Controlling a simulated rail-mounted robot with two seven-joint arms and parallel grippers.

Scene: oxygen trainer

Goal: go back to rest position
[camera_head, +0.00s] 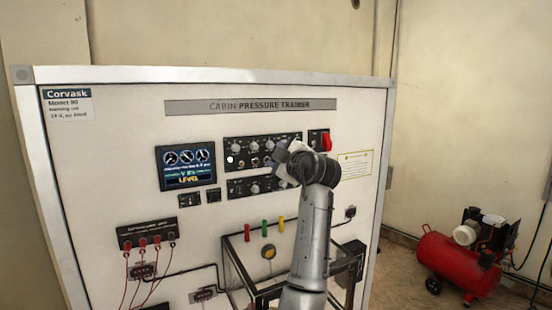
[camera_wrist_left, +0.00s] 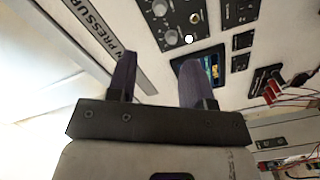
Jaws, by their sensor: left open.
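My left gripper (camera_wrist_left: 158,72) shows in the left wrist view with its two dark fingers apart and nothing between them. In the head view the grey arm rises from the bottom, and the gripper (camera_head: 284,156) is in front of the knob panels at the middle of the trainer board (camera_head: 130,120). Its fingertips are hard to make out there. The upper knob panel (camera_head: 240,150) and lower knob panel (camera_head: 240,188) are partly covered by the gripper and wrist. The wrist view shows knobs (camera_wrist_left: 160,8) beyond the fingers. My right gripper is not in view.
The display (camera_head: 186,166) is left of the knobs, and a red switch (camera_head: 326,142) is right of the wrist. A dark-framed box (camera_head: 240,285) juts out below, behind the forearm. Red leads (camera_head: 150,270) hang at lower left. A red compressor (camera_head: 455,262) stands at right.

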